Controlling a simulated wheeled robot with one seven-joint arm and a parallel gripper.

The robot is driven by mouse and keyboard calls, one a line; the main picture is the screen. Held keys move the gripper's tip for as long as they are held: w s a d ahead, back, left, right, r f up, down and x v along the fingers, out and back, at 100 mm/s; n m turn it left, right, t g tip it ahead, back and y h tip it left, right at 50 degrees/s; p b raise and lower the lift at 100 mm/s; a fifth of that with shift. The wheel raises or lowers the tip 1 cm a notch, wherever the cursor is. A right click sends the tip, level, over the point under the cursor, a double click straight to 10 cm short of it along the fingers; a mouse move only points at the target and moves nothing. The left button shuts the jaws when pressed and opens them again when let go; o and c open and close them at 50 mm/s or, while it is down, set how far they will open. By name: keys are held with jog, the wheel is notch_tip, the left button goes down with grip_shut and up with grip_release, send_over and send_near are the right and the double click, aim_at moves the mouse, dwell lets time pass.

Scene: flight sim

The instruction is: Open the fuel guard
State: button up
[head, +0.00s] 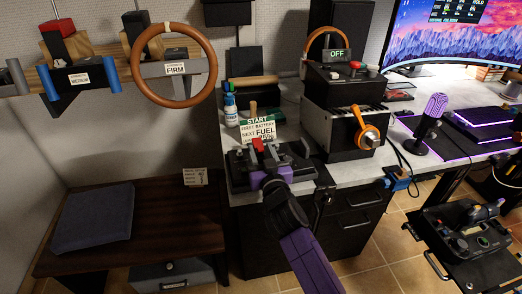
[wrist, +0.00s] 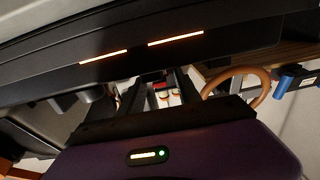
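A black switch panel (head: 236,168) sits on the grey worktop below a sign (head: 258,131) reading "START", "FIRST BATTERY", "NEXT FUEL". A small red guard (head: 257,146) stands up on the panel; I cannot read whether it is the fuel one or tell its state surely. My purple and black arm reaches up to the panel, and my gripper (head: 262,168) is just in front of and below the red piece. In the wrist view my gripper (wrist: 162,92) shows two dark fingers apart, with small red and white parts seen between them. Contact cannot be told.
A box with an orange lever (head: 367,132) stands right of the panel. A blue and white bottle (head: 231,108) stands behind it. A wooden steering wheel (head: 174,64) hangs on the left wall. A dark bench with a cushion (head: 92,217) is lower left.

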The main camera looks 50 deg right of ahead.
jog(key=shift+w+d, duration=0.1)
jog(key=shift+w, duration=0.05)
jog(key=shift+c, duration=0.4)
grip_shut()
dwell(1.0)
